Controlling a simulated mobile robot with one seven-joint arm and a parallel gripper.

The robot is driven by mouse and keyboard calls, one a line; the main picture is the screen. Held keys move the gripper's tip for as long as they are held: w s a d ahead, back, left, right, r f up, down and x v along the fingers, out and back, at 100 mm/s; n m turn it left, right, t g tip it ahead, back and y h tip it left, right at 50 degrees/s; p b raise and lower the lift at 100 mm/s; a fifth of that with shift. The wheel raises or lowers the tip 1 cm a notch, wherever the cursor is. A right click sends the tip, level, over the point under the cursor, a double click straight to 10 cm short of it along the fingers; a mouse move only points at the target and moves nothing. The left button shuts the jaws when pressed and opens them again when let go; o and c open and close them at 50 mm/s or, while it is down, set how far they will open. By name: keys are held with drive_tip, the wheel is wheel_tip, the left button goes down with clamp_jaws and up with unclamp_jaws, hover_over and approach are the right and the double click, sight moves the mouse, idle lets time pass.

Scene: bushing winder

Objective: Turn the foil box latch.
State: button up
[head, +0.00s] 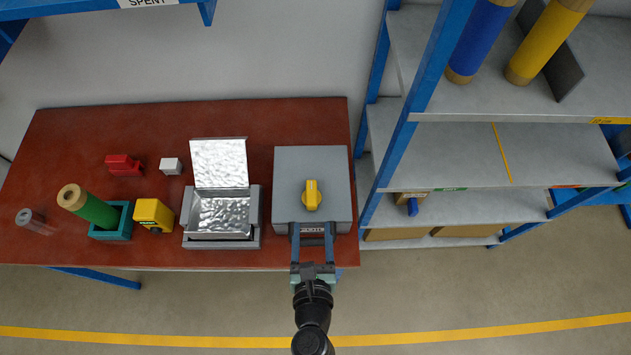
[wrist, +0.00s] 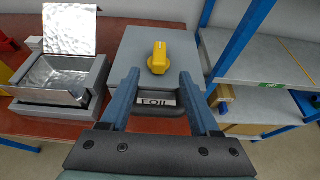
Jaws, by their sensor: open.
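The foil box (head: 290,170) is a closed grey box at the right end of the red-brown table. Its yellow latch (head: 312,195) stands on the lid, with its long side running front to back in the head view. The latch also shows in the wrist view (wrist: 158,58), beyond my fingers. A label reading FOIL (wrist: 156,101) is on the box front. My gripper (head: 312,232) is open and empty at the front edge of the box. Its blue fingers lie on either side of the label, nearer me than the latch. I cannot tell whether they touch the box.
Left of the box is an open tray (head: 251,215) with a foil-lined lid. Further left are a yellow device (head: 152,213), a green roll (head: 97,210) in a teal holder, a red block (head: 124,165) and a white cube (head: 171,165). Blue-framed shelves (head: 418,95) stand close on the right.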

sight(311, 194)
drive_tip(key=b+x, duration=0.1)
drive_tip(key=x, duration=1.1)
drive_tip(key=shift+w+r, duration=0.1)
drive_tip(key=shift+r, duration=0.05)
clamp_jaws()
